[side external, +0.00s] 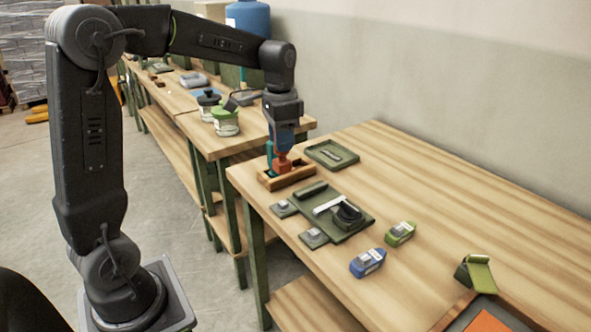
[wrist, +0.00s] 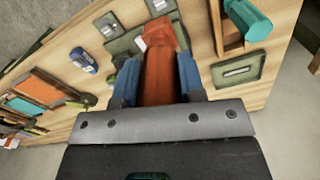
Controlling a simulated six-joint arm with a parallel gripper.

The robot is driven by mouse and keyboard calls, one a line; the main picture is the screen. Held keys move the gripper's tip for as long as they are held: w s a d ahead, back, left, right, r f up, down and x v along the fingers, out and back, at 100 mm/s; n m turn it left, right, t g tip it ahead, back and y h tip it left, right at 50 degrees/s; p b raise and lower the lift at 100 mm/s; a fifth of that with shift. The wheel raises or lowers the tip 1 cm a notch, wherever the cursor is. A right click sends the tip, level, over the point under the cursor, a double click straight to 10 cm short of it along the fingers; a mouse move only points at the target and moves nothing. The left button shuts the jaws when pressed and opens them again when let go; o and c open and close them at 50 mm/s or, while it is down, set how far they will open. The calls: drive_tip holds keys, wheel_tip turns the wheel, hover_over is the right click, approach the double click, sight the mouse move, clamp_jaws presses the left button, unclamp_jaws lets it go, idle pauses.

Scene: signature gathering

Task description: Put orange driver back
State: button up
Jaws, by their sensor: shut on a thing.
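My gripper (side external: 283,143) points down above the wooden holder (side external: 300,177) near the left end of the front table. It is shut on the orange driver (side external: 281,164), which hangs upright over the holder. I cannot tell whether its lower end is inside the holder or just above it. In the wrist view the orange driver (wrist: 160,75) fills the space between the blue fingers of my gripper (wrist: 159,88). A teal driver (side external: 269,152) stands in the holder beside the orange one. It also shows in the wrist view (wrist: 250,20), at the upper right.
A green tray (side external: 332,154) lies behind the holder. A green board (side external: 310,208) with a black device lies in front. A blue block (side external: 367,263) and a green block (side external: 400,233) lie further right. Jars (side external: 226,122) stand on the back bench.

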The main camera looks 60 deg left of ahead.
drive_tip(key=r, duration=0.5)
drive_tip(key=shift+w+a, duration=0.2)
drive_tip(key=shift+a, duration=0.2)
drive_tip(key=w+a, duration=0.2)
drive_tip(key=a, duration=0.7)
drive_tip(key=w+a, duration=0.2)
drive_tip(key=a, duration=0.8)
drive_tip(key=shift+w+d+f, duration=1.3)
drive_tip(key=shift+w+f, duration=0.2)
drive_tip(key=shift+f, duration=1.2)
drive_tip(key=shift+w+d+f, duration=1.3)
drive_tip(key=shift+w+f, duration=0.2)
drive_tip(key=shift+f, duration=1.25)
drive_tip(key=shift+w+d+f, duration=1.3)
drive_tip(key=shift+w+f, duration=0.2)
drive_tip(key=shift+f, duration=1.2)
drive_tip(key=shift+f, duration=0.15)
drive_tip(key=o, duration=0.9)
